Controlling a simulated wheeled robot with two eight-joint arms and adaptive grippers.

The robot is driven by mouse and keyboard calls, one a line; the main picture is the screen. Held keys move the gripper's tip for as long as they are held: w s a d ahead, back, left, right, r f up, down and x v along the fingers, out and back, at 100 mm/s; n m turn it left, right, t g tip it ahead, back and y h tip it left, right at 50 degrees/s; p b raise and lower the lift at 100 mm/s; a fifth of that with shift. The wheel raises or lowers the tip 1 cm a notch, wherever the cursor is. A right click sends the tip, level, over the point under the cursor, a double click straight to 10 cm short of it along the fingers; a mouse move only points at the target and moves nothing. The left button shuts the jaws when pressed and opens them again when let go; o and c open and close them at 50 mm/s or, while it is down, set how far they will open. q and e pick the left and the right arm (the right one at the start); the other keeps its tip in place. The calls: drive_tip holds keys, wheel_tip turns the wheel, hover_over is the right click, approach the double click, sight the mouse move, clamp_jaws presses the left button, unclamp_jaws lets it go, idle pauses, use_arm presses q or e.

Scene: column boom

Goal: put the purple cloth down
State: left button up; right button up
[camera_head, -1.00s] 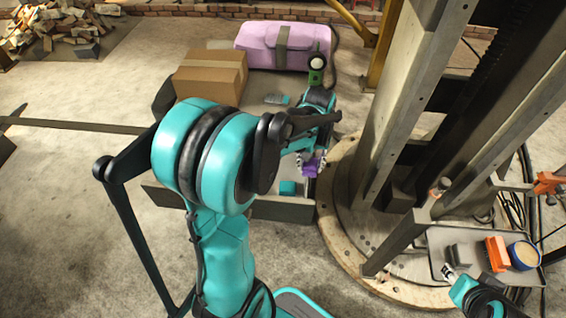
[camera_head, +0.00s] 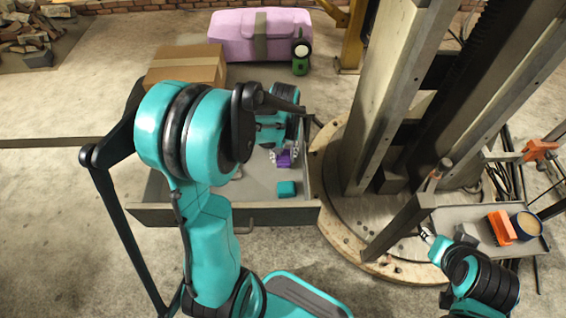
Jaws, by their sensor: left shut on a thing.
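My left gripper (camera_head: 286,154) is shut on the purple cloth (camera_head: 284,160), a small bunched piece. It holds the cloth over the right part of an open grey drawer-like box (camera_head: 222,217). Whether the cloth touches the box floor I cannot tell. A small teal block (camera_head: 286,188) lies in the box just in front of the cloth. My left arm hides much of the box. My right gripper (camera_head: 428,236) is at the left edge of a grey tray (camera_head: 470,212) on the right; its jaws are too small to read.
A cardboard box (camera_head: 186,68) and a pink case (camera_head: 235,38) stand behind, with a green-and-black item (camera_head: 300,60) beside the case. The tray holds an orange brush (camera_head: 501,227) and a round tin (camera_head: 526,224).

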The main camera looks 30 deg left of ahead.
sight(284, 157)
use_arm(q)
wheel_tip(284, 157, down, 3)
drive_tip(key=shift+f+b, duration=0.2)
drive_tip(key=shift+b, duration=0.45)
drive_tip(key=shift+f, duration=0.1)
drive_tip(key=o, duration=1.2)
